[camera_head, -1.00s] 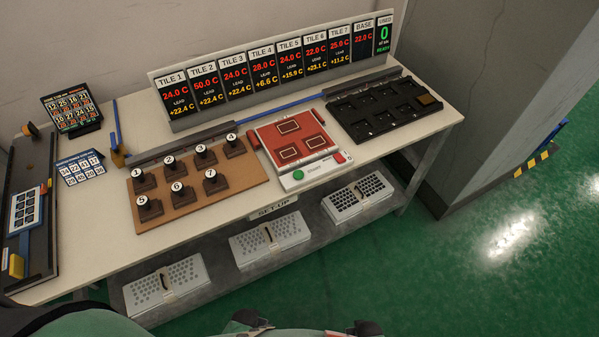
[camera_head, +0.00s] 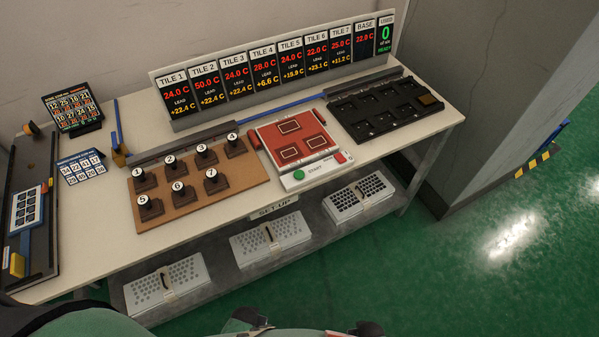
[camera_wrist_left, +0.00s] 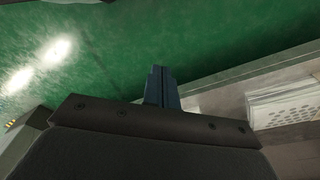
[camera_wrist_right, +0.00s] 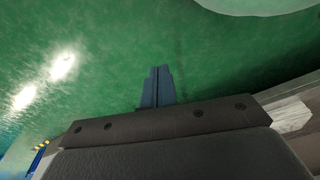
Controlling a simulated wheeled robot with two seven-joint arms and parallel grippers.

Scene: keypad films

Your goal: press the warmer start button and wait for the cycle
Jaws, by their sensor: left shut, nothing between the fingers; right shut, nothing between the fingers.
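The warmer (camera_head: 262,143) is a red and white unit at the front middle of the table, with white-outlined rectangles on its red top. Its round green start button (camera_head: 298,175) sits on the white front strip, left of a red button (camera_head: 340,158). In the left wrist view my left gripper (camera_wrist_left: 160,72) is shut and empty, over the green floor near the table's edge. In the right wrist view my right gripper (camera_wrist_right: 157,74) is shut and empty over the floor. Neither gripper shows clearly in the head view, and both are away from the button.
A brown board (camera_head: 222,196) with several numbered dark blocks lies left of the warmer. A black tray (camera_head: 385,130) lies to its right. A display row (camera_head: 190,114) shows tile temperatures and a counter at 0. Perforated boxes (camera_head: 357,211) stand on the shelf below.

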